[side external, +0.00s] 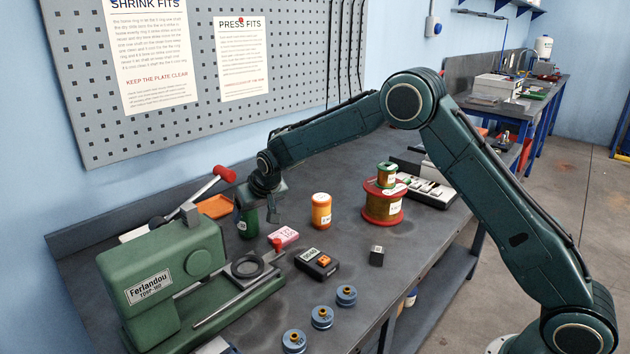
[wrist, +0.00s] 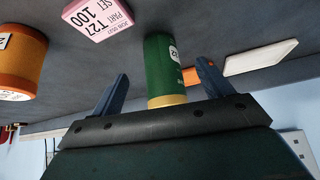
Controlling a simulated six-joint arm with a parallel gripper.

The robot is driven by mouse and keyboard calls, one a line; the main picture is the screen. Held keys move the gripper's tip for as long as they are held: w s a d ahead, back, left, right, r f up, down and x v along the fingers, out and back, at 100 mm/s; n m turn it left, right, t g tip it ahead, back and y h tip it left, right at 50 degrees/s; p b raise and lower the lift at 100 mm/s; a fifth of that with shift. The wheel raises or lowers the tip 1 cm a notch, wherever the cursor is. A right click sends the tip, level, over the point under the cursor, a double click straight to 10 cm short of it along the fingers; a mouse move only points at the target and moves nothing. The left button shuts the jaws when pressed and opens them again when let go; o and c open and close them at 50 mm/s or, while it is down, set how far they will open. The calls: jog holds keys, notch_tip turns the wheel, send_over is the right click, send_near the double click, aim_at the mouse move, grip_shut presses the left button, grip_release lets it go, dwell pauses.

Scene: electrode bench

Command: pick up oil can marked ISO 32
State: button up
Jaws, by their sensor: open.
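A green can (side external: 247,223) with a pale label stands upright on the bench, partly behind my gripper (side external: 270,212) in the side view. In the wrist view, where the scene looks upside down, the green can (wrist: 163,60) shows between the two spread fingers of my gripper (wrist: 162,72). Its round label is turned partly away, with what looks like a "32" on it. A yellow band rings its end near the palm, and the palm edge hides the rest. The fingers are open, with a gap on each side of the can.
An orange can (side external: 321,211) and a pink box (side external: 284,237) stand close by. A green press (side external: 165,275) with a red-knobbed lever is at the left. A red spool (side external: 382,205) stands to the right. Several blue spools (side external: 321,317) line the front edge.

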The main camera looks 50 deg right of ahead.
jog(key=shift+w+d, duration=0.25)
jog(key=shift+w, duration=0.9)
jog(key=shift+w+d, duration=0.25)
jog(key=shift+w, duration=0.9)
jog(key=shift+w+f, duration=0.35)
jog(key=shift+f, duration=0.15)
jog(key=shift+r, duration=0.1)
jog(key=c, duration=1.4)
jog(key=shift+o, duration=0.2)
jog(key=shift+r, duration=0.1)
jog(key=shift+r, duration=0.5)
jog(key=shift+d+r, duration=0.25)
jog(key=shift+r, duration=0.35)
jog(key=shift+d+r, duration=0.25)
jog(key=shift+r, duration=0.35)
jog(key=d, duration=1.7)
